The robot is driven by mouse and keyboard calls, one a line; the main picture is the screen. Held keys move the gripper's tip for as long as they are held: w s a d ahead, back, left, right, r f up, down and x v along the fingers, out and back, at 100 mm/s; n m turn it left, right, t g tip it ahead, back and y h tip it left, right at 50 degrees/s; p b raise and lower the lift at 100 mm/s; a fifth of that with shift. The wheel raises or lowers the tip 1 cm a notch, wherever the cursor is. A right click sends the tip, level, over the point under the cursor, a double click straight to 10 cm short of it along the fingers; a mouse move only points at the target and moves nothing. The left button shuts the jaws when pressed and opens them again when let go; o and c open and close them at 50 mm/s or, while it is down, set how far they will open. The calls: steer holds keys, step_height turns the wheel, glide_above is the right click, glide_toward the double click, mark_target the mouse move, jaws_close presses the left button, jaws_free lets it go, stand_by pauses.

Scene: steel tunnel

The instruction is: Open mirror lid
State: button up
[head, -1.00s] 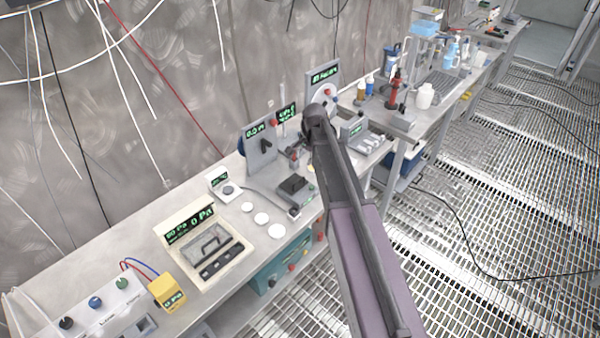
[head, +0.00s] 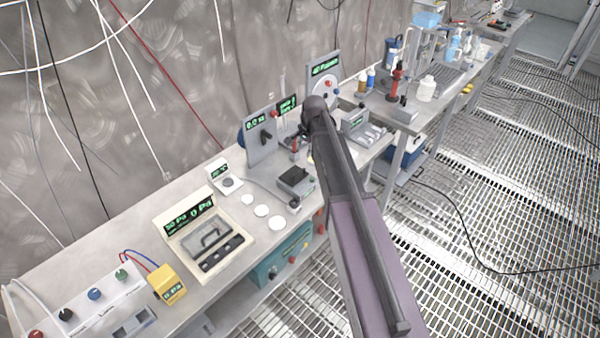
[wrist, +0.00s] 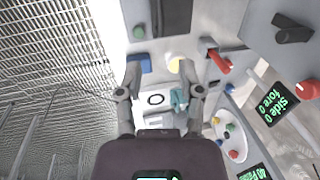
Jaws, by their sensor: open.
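My gripper (wrist: 160,78) is open in the wrist view, its two fingers apart above the bench. Between and below the fingers lie a pale part with a black ring (wrist: 156,99) and a small teal part (wrist: 179,99). No finger visibly holds anything. In the head view my arm hides the gripper and the bench spot under it. I cannot tell for certain which part is the mirror lid.
A bench (head: 100,262) runs along the metal wall. It carries a beige pressure box (head: 163,218), a grey upright panel (head: 262,150), a dial panel (head: 324,70) and a yellow meter (head: 167,284). A red knob (wrist: 307,90) is right in the wrist view. Grating floor (head: 490,220) lies right.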

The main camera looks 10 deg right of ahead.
mark_target(299, 172)
steer(key=shift+w+a+f+b, duration=0.25)
steer(key=shift+w+f+b, duration=0.05)
steer(key=shift+f+b, duration=1.65)
steer(key=shift+w+a+f+b, duration=0.25)
steer(key=shift+w+f+b, duration=0.1)
steer(key=shift+f+b, duration=1.55)
steer(key=shift+w+a+f+b, duration=0.25)
steer(key=shift+w+f+b, duration=0.05)
steer(key=shift+f+b, duration=1.65)
steer(key=shift+f, duration=0.15)
jaws_close()
